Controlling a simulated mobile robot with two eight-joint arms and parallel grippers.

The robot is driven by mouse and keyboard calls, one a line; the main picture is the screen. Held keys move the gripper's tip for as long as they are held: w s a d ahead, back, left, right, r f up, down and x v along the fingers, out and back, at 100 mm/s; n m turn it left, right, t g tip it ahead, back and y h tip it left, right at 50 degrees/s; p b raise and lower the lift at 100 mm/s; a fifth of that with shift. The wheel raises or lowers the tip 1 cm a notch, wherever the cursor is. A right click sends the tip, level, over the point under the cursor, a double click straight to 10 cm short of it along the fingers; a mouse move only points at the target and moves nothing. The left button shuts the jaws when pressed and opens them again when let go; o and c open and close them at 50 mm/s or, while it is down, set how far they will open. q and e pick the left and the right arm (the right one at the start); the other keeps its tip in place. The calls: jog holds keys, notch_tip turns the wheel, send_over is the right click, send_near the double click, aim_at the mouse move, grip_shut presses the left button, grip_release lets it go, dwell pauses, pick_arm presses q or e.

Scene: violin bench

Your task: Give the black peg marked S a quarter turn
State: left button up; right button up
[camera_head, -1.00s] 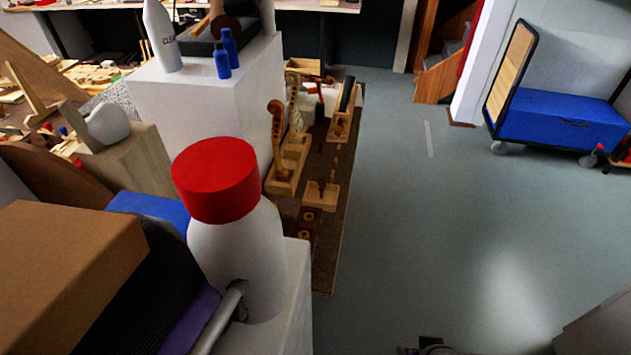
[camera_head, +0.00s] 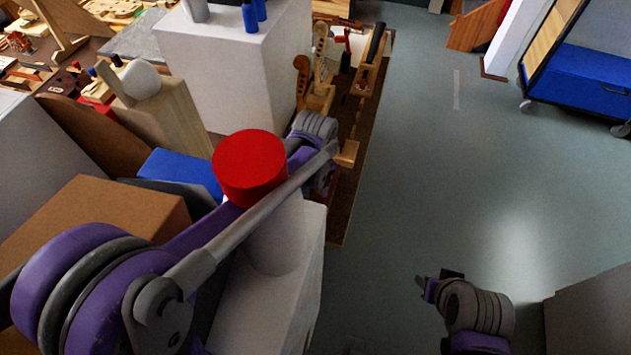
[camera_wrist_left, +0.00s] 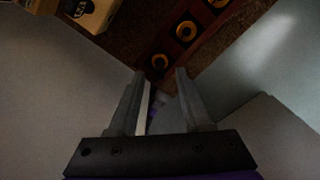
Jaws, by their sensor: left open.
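My left gripper (camera_wrist_left: 160,78) is open and empty in the left wrist view, its two fingers apart. In the head view, my left arm reaches past the red-capped bottle, and its wrist covers part of the bench strip. A small wooden block (camera_head: 347,153) shows beside that wrist. In the left wrist view, a wooden block (camera_wrist_left: 116,10) at the upper left carries a black part (camera_wrist_left: 82,8) with a pale mark. This may be the peg, but I cannot read an S. My right gripper (camera_head: 438,280) is over the floor at the lower right, its jaws too small to judge.
The red-capped bottle (camera_head: 250,168) stands on a white block close to my left arm. A dark red strip with gold-ringed black rounds (camera_wrist_left: 183,30) lies beyond my left fingertips. Violin scrolls (camera_head: 302,78) stand farther back. The grey floor (camera_head: 430,190) at right is open.

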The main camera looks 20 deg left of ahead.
aim_at(315, 199)
pick_arm(q)
jog(key=shift+f, duration=1.6)
grip_shut()
